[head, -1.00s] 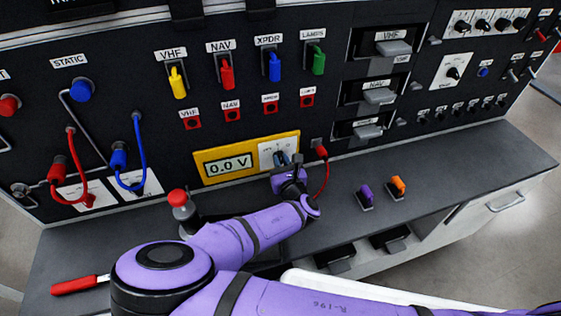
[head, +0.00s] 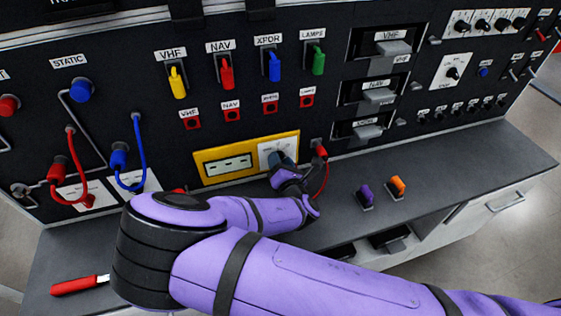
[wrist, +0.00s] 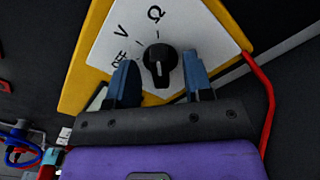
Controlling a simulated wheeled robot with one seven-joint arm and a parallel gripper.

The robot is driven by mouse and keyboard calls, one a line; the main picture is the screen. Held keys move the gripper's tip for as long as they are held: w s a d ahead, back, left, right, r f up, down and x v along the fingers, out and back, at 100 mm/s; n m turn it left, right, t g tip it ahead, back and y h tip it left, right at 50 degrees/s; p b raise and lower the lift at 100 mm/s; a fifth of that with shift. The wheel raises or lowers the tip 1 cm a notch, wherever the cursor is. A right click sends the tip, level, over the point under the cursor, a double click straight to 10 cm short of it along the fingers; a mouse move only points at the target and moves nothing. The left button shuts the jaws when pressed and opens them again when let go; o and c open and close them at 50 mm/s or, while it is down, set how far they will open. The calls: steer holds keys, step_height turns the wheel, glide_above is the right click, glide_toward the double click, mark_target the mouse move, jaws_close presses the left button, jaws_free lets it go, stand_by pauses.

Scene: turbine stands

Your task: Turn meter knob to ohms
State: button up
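The yellow-framed meter (head: 207,168) is on the panel, and its display (head: 229,166) shows dashes. In the wrist view, the black meter knob (wrist: 160,62) sits on a white plate (wrist: 195,35) marked OFF, V and Ω. The knob's long grip lies nearly upright in the picture, in line with the Ω mark. My gripper (wrist: 163,82) is open, with one blue finger on each side of the knob and a gap at each side. In the head view my gripper (head: 281,162) is at the meter's right end and hides the knob.
A red plug with a red cable (head: 321,153) sits just right of the meter, close to my gripper. Purple (head: 365,196) and orange (head: 397,186) items stand on the bench. A red-handled tool (head: 75,286) lies at the front left.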

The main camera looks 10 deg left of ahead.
steer(key=shift+o, duration=0.8)
steer(key=shift+s+d, duration=0.1)
steer(key=shift+v, duration=2.35)
